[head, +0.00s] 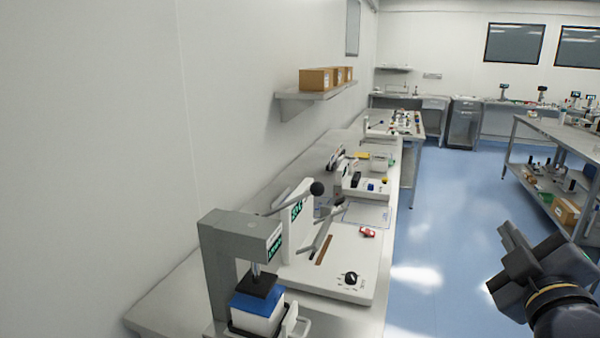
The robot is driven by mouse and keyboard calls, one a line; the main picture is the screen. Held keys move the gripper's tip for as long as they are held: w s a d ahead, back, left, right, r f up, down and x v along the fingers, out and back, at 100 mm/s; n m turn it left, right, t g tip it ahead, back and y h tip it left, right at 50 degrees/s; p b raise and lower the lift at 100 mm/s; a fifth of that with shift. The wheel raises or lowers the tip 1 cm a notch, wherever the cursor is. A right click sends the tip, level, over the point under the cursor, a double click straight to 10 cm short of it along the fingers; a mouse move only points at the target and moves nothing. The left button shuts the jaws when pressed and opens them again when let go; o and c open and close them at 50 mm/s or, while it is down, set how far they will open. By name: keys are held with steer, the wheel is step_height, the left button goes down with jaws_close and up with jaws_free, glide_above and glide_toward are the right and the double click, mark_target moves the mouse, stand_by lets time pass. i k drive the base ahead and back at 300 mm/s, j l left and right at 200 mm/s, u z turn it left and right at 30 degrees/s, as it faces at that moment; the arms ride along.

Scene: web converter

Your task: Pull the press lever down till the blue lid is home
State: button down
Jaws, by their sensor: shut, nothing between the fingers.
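The grey press (222,250) stands on the bench at the lower left. Its lever (290,203) slants up to the right and ends in a black ball knob (317,188). The black press pad (258,284) is over the blue lid (243,300), which sits on a white container (258,322) in a dark holder. I cannot tell whether the pad touches the lid or how fully the lid is seated. My gripper (508,240) is at the right, over the blue floor, well apart from the lever. It is shut and empty.
A white machine (340,262) with a dark dial (351,278) and an upright panel stands just behind the press. A red object (367,232) lies on it. More devices line the bench farther back. A shelving rack (545,170) stands right. Open floor (440,230) lies between.

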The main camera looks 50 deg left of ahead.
mark_target(317, 189)
steer(key=k+j, duration=0.15)
steer(key=j, duration=0.25)
steer(key=k+j, duration=0.15)
steer(key=j, duration=0.25)
steer(key=k+j, duration=0.15)
steer(key=j, duration=0.25)
steer(key=k+j, duration=0.15)
steer(key=j, duration=0.25)
